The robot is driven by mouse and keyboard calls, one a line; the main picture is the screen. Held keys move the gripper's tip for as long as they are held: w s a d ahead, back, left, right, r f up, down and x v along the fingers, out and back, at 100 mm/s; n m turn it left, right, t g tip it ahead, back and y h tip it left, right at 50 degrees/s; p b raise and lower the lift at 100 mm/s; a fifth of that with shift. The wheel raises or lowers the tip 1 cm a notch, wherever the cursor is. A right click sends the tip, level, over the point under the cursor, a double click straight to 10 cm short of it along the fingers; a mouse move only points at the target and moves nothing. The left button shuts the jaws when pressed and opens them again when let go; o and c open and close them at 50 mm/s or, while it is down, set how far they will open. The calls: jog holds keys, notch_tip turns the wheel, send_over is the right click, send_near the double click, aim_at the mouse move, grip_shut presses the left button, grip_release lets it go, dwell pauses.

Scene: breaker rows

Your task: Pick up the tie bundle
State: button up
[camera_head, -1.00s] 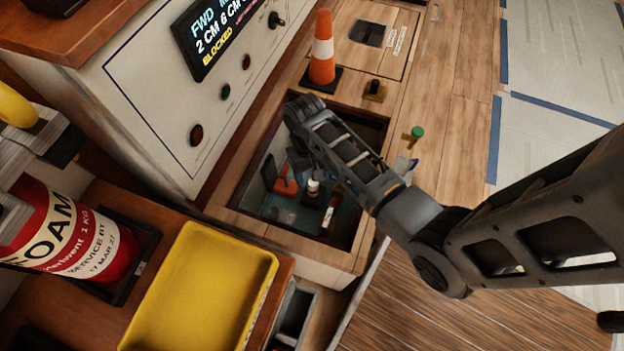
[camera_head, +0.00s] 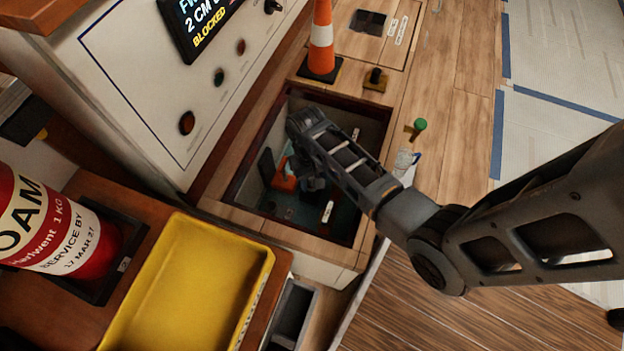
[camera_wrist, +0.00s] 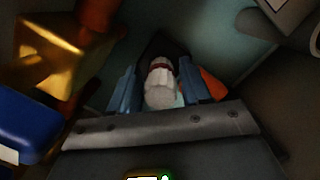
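The tie bundle, a pale white bundle with a dark reddish band (camera_wrist: 160,82), shows in the wrist view between my gripper's two blue-grey fingers. My gripper (camera_wrist: 160,88) is open around it, with a gap visible on both sides. In the head view my gripper (camera_head: 312,186) reaches down inside the open floor compartment (camera_head: 230,218), and the bundle is hidden behind it.
Inside the compartment an orange item (camera_head: 284,180) lies left of my gripper, and a white-labelled item (camera_head: 327,211) lies to its right. The compartment walls are close around my arm. An orange cone (camera_head: 320,45) stands beyond the opening; a yellow tray (camera_head: 190,285) is at front left.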

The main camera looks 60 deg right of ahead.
jog(key=c, duration=0.8)
jog(key=shift+r, duration=0.1)
